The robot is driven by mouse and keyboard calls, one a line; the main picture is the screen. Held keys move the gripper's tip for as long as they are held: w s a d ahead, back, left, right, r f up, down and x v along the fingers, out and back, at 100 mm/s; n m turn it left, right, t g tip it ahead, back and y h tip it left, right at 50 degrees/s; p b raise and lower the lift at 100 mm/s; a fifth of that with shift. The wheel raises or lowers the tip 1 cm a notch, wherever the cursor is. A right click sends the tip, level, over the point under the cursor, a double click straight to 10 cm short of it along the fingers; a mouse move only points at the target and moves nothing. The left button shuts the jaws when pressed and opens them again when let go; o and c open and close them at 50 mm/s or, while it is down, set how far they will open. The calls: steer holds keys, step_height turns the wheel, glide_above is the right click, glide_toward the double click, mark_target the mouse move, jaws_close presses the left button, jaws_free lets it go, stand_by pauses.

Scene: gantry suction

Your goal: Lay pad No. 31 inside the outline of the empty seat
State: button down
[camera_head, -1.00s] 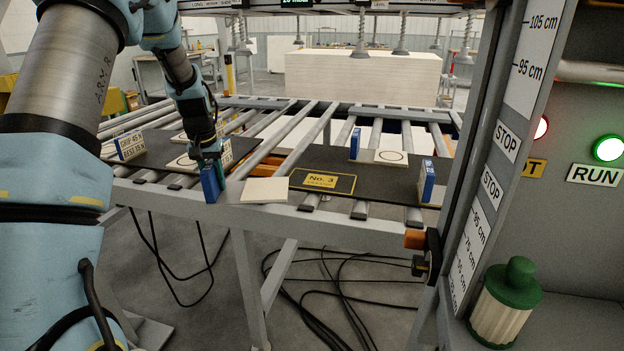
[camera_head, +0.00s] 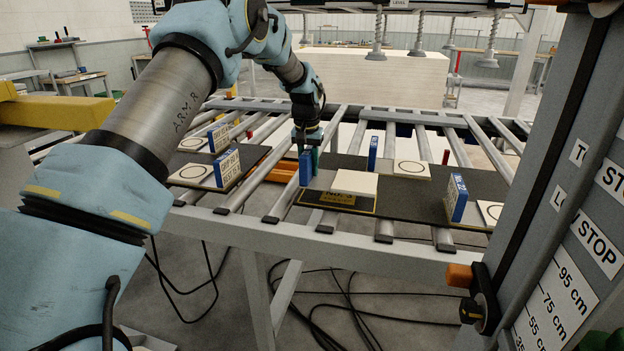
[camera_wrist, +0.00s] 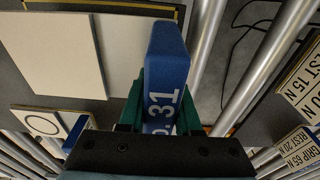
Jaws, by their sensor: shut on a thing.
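Pad No. 31 is a pale square plate (camera_head: 353,184) with an upright blue block (camera_head: 305,170) at its left. My gripper (camera_head: 309,153) is shut on that block. In the wrist view, the green jaws of my gripper (camera_wrist: 160,105) clasp the block (camera_wrist: 168,55), which reads "31", and the pale plate (camera_wrist: 60,50) lies left of it. The empty seat (camera_head: 338,199) is a yellow outline with a "No. 3" label on the black board; the plate covers part of it. Whether the plate touches the board I cannot tell.
Other pads with ringed plates and blue blocks stand close by: one behind right (camera_head: 372,153), one at right (camera_head: 457,198), others at left (camera_head: 227,168). A grey post (camera_head: 545,180) rises at the right. Suction cups (camera_head: 376,52) hang at the back.

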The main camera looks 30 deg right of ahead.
steer(key=shift+f+p, duration=0.5)
steer(key=shift+f, duration=1.6)
steer(key=shift+f, duration=0.15)
steer(key=c, duration=0.6)
jaws_free()
